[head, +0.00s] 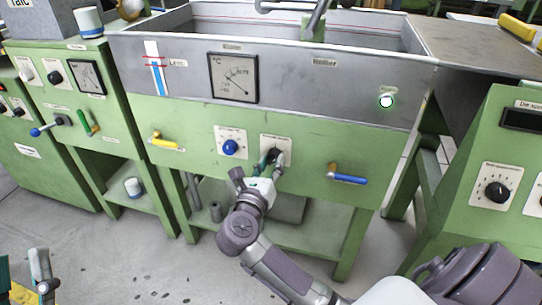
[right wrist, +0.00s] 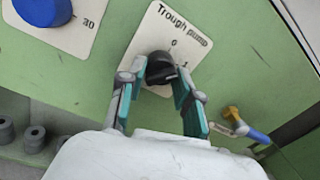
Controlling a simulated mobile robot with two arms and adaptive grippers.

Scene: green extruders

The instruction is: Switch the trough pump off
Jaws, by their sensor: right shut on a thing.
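The trough pump switch is a black rotary knob (right wrist: 160,68) on a white plate (right wrist: 190,40) marked "Trough pump", with 0 at the top and 1 to the right. My right gripper (right wrist: 162,85) is shut on the knob, one teal-padded finger on either side. In the head view my right gripper (head: 270,160) reaches up to the same plate (head: 284,143) and partly covers it. The knob's exact pointing direction is hard to read between the fingers.
A blue knob (head: 230,147) sits just left of the switch. A blue-handled valve (head: 348,179) is to the right and a yellow-handled valve (head: 166,143) to the left. The grey trough (head: 330,80) is above. Open floor (head: 150,255) lies in front.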

